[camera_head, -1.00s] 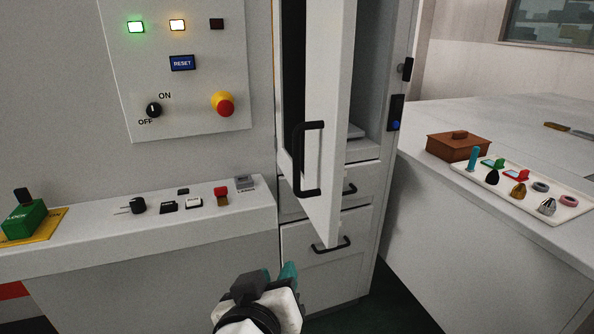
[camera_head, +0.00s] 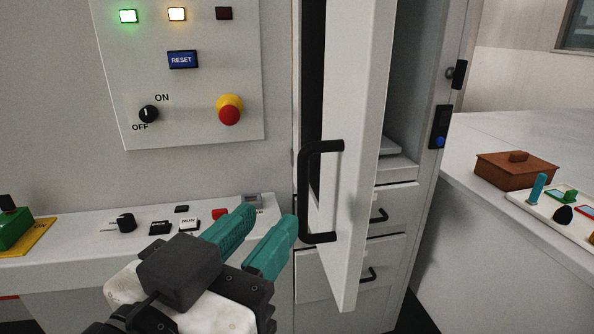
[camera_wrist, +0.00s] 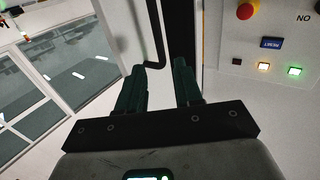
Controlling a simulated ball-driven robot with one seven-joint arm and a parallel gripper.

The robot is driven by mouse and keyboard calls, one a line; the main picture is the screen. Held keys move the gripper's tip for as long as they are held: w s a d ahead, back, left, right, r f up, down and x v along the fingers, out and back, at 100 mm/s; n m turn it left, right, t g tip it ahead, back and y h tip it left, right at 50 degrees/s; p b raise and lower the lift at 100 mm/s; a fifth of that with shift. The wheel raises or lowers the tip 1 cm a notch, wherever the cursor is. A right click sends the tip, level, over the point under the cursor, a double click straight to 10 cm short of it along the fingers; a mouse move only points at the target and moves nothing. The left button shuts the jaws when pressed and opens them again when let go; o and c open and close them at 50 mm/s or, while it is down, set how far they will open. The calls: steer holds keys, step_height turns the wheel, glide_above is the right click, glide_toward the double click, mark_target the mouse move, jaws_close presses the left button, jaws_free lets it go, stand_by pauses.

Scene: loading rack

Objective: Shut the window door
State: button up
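The window door (camera_head: 358,130) is a tall white panel in the head view, swung open from the cabinet, its edge facing me. A black bar handle (camera_head: 308,195) is mounted on its left face. My gripper (camera_head: 265,225), with teal fingers, is open with nothing between the fingers. It is just left of the handle's lower part in the picture; I cannot tell whether it touches. In the wrist view the gripper (camera_wrist: 160,75) points up the picture, and the black handle (camera_wrist: 152,40) shows just beyond the left finger. The door's window part is hidden from this angle.
The cabinet has drawers (camera_head: 395,205) behind the door. A control panel (camera_head: 190,95) with buttons and a ledge (camera_head: 70,235) with switches are at left. A white counter (camera_head: 500,215) at right holds a brown box (camera_head: 515,170) and a tray of small items (camera_head: 520,198).

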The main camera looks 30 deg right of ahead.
mark_target(301, 184)
steer(key=x, duration=1)
steer(key=shift+w+d+p, duration=0.15)
steer(key=shift+p, duration=0.15)
steer(key=shift+c, duration=0.4)
jaws_close()
